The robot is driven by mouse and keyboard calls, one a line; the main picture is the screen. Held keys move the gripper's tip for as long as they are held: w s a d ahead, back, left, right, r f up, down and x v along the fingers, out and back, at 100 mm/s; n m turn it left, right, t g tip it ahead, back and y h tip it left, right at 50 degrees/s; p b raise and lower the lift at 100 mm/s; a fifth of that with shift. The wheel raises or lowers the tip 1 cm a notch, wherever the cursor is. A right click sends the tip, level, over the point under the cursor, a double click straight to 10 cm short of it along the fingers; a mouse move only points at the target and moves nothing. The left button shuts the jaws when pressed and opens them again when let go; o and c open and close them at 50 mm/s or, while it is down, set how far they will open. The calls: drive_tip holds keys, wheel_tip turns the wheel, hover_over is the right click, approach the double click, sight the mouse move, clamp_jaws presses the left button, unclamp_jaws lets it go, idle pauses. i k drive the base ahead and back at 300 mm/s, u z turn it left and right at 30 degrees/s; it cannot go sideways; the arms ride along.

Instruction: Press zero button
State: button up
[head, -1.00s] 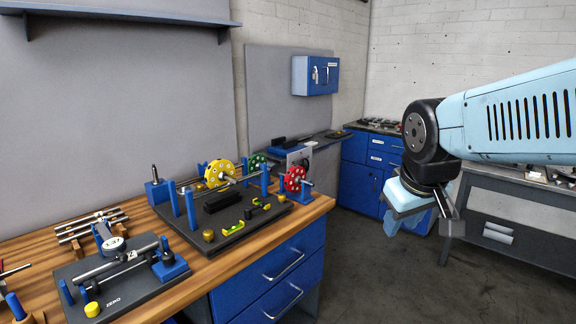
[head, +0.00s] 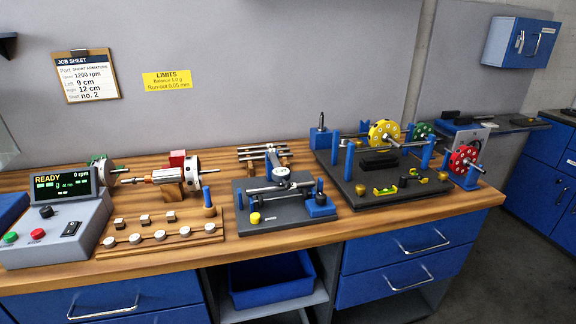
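A yellow button (head: 255,217) sits on the front left of a dark gauge base (head: 285,226) in the middle of the bench. Small lettering beside it is too small to read now. A round dial gauge (head: 281,175) and a horizontal metal bar stand behind the button on the same base, with a blue block (head: 320,206) at its right. The button looks uncovered. My gripper and arm are out of the picture.
Left of the base are a control console (head: 55,228) with a READY screen, a wooden tray (head: 165,241) of small weights, and a spindle. Right is a dark plate (head: 345,185) with colored wheels. An open blue bin (head: 272,280) sits below the bench.

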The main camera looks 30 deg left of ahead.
sight(254, 217)
drive_tip(key=u, duration=1.3)
drive_tip(key=k, duration=0.75)
drive_tip(key=u, duration=0.25)
drive_tip(key=i, duration=0.5)
